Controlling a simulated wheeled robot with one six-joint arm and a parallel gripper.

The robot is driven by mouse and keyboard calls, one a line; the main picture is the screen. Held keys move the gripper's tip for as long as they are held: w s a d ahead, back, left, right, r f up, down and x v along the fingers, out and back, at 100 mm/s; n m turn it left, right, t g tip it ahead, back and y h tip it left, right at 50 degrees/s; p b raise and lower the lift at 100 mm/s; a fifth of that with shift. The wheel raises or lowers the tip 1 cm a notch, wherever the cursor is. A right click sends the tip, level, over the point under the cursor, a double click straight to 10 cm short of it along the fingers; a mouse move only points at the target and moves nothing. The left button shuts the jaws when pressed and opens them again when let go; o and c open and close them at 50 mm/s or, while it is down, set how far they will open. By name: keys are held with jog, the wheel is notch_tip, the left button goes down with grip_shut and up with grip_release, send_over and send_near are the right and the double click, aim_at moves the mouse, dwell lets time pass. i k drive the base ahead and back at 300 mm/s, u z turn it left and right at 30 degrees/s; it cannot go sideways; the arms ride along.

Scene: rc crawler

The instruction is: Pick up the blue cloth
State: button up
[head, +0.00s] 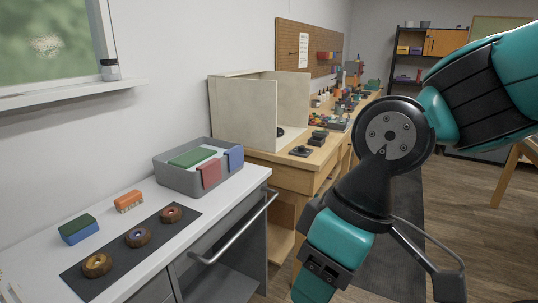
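The blue cloth (235,158) hangs over the front rim of a grey bin (184,183), near its right corner. The bin stands on the white counter at the back. A red cloth (210,172) hangs over the same rim to the left of the blue one. A green item (192,157) and something white lie in the bin. My arm fills the right side of the head view, well to the right of the bin and counter. My gripper's fingertips are not visible, so its state does not show.
The white counter (205,215) also holds a dark mat (120,262) with three brown rings, an orange-and-white brush (128,201) and a green-and-blue sponge (78,229). A metal rail (236,230) runs along its front. A wooden workbench (295,152) with a pale box stands behind.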

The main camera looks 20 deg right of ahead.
aim_at(236, 154)
jog(key=z, duration=0.3)
jog(key=i, duration=1.9)
jog(key=u, duration=0.55)
